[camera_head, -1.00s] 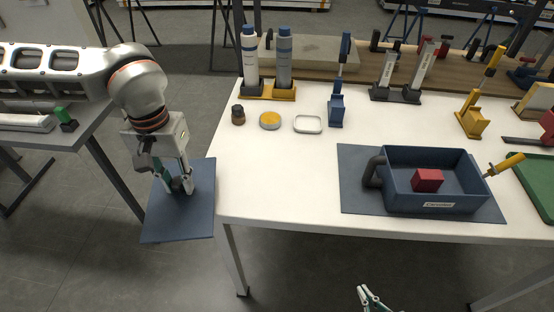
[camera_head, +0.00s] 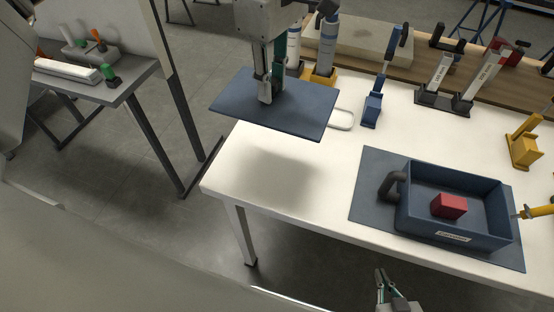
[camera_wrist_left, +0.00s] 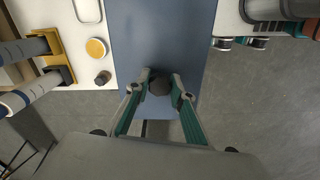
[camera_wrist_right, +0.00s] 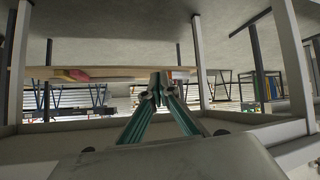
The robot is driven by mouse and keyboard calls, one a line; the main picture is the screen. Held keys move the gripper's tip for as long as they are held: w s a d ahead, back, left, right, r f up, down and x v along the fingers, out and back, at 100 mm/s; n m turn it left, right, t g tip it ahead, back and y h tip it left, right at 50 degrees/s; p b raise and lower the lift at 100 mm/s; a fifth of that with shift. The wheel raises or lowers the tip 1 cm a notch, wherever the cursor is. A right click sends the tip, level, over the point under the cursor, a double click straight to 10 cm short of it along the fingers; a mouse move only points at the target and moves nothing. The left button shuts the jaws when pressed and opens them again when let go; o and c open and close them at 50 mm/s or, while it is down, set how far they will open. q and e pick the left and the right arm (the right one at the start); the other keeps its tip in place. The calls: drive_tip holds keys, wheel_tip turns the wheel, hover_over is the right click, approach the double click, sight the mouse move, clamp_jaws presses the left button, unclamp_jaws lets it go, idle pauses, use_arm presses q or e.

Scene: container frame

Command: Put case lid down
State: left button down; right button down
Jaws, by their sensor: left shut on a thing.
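The case lid is a flat dark blue plate (camera_head: 300,108) with a dark knob (camera_wrist_left: 159,86) on top. My left gripper (camera_head: 268,92) is shut on the knob and holds the lid level above the white table's left end; a shadow lies on the table below it. The open blue case (camera_head: 452,238) stands on a blue mat (camera_head: 372,212) at the right, with a red block (camera_head: 449,206) inside and a dark handle on its left side. My right gripper (camera_head: 380,274) is below the table's front edge, empty, its fingertips close together in the right wrist view (camera_wrist_right: 158,88).
A white oval ring (camera_head: 342,119) lies beside the lid. The front left of the white table (camera_head: 225,178) is clear.

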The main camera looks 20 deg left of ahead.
use_arm(q)
drive_tip(key=shift+s+d+f, duration=0.1)
drive_tip(key=shift+d, duration=0.05)
wheel_tip(320, 180, down, 16)
drive_tip(key=shift+r+b, duration=0.1)
drive_tip(key=shift+b, duration=0.5)
drive_tip(key=shift+f, duration=1.8)
use_arm(e)
drive_tip(key=shift+w+d+f, duration=0.2)
drive_tip(key=shift+w+d, duration=0.15)
drive_tip(key=shift+w, duration=0.15)
use_arm(q)
drive_tip(key=shift+f, duration=0.2)
drive_tip(key=c, duration=1.8)
unclamp_jaws()
drive_tip(key=shift+o, duration=0.2)
